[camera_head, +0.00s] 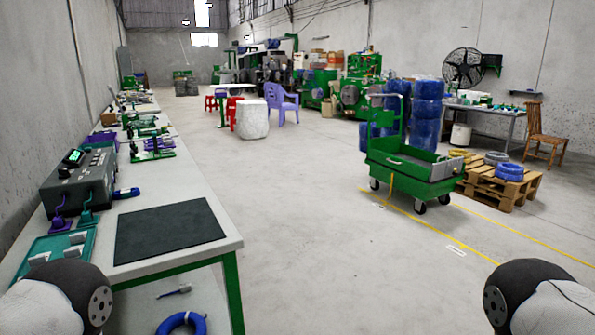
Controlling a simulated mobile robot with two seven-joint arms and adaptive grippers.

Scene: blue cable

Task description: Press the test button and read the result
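A dark grey tester box (80,180) stands on the white workbench (185,187) at the left. It has a small lit green display (75,156) on its sloped top. What the display reads is too small to tell, and I cannot pick out the test button. A purple plug (60,220) and a teal plug (88,215) are at its front side. A blue cable coil (182,323) lies below the bench top, partly cut off by the bottom edge. Parts of my arms show at both lower corners, but neither gripper is in view.
A black mat (168,231) lies on the bench's near end, with a teal tray (55,258) left of it. A dark blue cylindrical tool (126,193) lies beside the tester. A green cart (410,170) stands right on the open floor.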

